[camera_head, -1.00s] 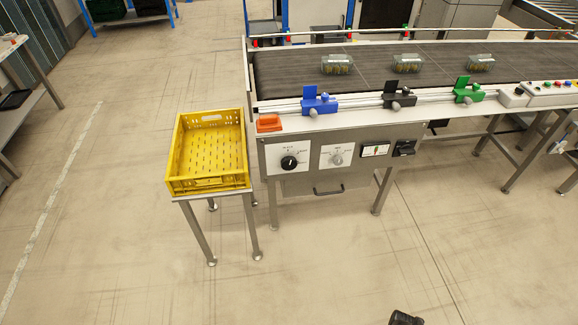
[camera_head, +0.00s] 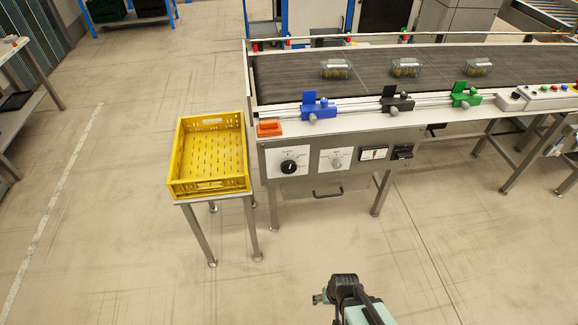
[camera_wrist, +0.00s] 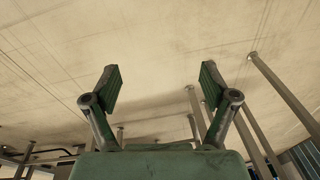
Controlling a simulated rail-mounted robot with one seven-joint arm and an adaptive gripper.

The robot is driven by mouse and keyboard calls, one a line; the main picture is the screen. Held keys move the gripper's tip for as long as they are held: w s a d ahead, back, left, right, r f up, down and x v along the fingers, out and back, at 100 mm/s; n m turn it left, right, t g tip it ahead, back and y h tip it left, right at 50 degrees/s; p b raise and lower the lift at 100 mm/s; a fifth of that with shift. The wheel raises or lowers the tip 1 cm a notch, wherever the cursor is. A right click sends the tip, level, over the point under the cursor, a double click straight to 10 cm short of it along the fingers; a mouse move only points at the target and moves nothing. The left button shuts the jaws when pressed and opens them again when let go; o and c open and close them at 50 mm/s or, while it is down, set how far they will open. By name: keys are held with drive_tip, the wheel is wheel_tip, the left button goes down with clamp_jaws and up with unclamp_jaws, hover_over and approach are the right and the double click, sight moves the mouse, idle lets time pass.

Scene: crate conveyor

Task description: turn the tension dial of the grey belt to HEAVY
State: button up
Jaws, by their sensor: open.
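The grey belt (camera_head: 300,82) runs across the back in the head view. On its front panel (camera_head: 310,183) are two dials on white plates. The left one is a black dial (camera_head: 289,167), the right one a grey dial (camera_head: 337,163). Their lettering is too small to read, so I cannot tell which is the tension dial. My gripper (camera_head: 318,299) is low in front of the panel, well apart from it. In the wrist view my gripper (camera_wrist: 160,90) is open and empty, with floor and metal legs beyond it. No dial shows there.
A yellow crate (camera_head: 176,160) stands on a small stand left of the panel. A handle (camera_head: 328,192) sticks out below the dials. Blue (camera_head: 319,107), black (camera_head: 396,101) and green (camera_head: 465,96) clamps line the belt's front rail. The floor before the panel is clear.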

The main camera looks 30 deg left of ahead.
drive_tip(key=w+a+r+t+y, duration=0.2)
drive_tip(key=a+r, duration=0.1)
drive_tip(key=a, duration=0.3)
drive_tip(key=w+a+r+t+y, duration=0.1)
drive_tip(key=w+a+r+t, duration=0.15)
drive_tip(key=a, duration=0.25)
drive_tip(key=m+t+y, duration=0.3)
drive_tip(key=t+y, duration=0.3)
drive_tip(key=t, duration=0.4)
approach(289, 169)
drive_tip(key=b+x, duration=1)
drive_tip(key=b, duration=0.6)
drive_tip(key=shift+w+a, duration=0.15)
drive_tip(key=shift+w, duration=0.2)
drive_tip(key=c, duration=1.2)
